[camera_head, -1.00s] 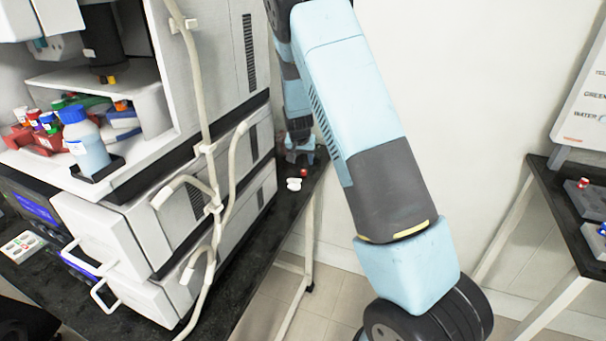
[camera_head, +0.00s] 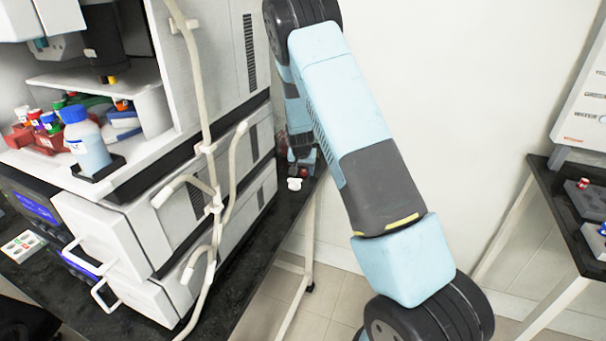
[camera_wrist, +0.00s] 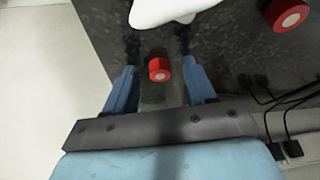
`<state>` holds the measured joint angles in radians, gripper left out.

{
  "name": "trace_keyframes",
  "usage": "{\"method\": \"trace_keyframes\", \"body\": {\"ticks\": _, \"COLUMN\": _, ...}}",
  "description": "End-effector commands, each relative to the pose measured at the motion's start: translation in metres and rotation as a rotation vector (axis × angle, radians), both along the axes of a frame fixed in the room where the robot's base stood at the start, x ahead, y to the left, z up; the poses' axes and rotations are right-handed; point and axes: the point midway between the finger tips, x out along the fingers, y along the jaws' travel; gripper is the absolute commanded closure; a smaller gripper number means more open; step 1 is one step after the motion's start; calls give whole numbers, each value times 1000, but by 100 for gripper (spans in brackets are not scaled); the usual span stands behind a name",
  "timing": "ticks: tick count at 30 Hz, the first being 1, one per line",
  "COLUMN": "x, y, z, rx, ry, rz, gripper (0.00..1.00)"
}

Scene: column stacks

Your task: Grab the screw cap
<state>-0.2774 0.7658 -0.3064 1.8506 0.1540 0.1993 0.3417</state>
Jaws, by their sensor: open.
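A red screw cap (camera_wrist: 159,70) with a pale round face lies between the two blue fingers of my gripper (camera_wrist: 157,45) in the wrist view. The fingers are open, with a gap on each side of the cap. Something faint and glassy shows just below the cap, too unclear to name. In the head view my gripper (camera_head: 302,160) is low over the far end of the dark bench.
A white object (camera_wrist: 172,9) lies just beyond the fingertips. A second red cap (camera_wrist: 287,14) is at upper right. Black cables (camera_wrist: 280,108) run along the right. The dark bench (camera_head: 262,226) has an open edge beside pale floor. White instruments (camera_head: 115,225) stand left.

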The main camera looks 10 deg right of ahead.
Motion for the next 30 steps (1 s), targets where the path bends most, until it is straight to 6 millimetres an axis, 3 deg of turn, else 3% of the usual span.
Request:
{"method": "trace_keyframes", "body": {"ticks": 2, "x": 0, "y": 0, "z": 0, "rx": 0, "ry": 0, "rz": 0, "gripper": 49}}
{"method": "trace_keyframes", "body": {"ticks": 18, "x": 0, "y": 0, "z": -1, "rx": 0, "ry": 1, "rz": 0, "gripper": 100}}
{"method": "trace_keyframes", "body": {"ticks": 30, "x": 0, "y": 0, "z": 7, "rx": 0, "ry": 0, "rz": 0, "gripper": 100}}
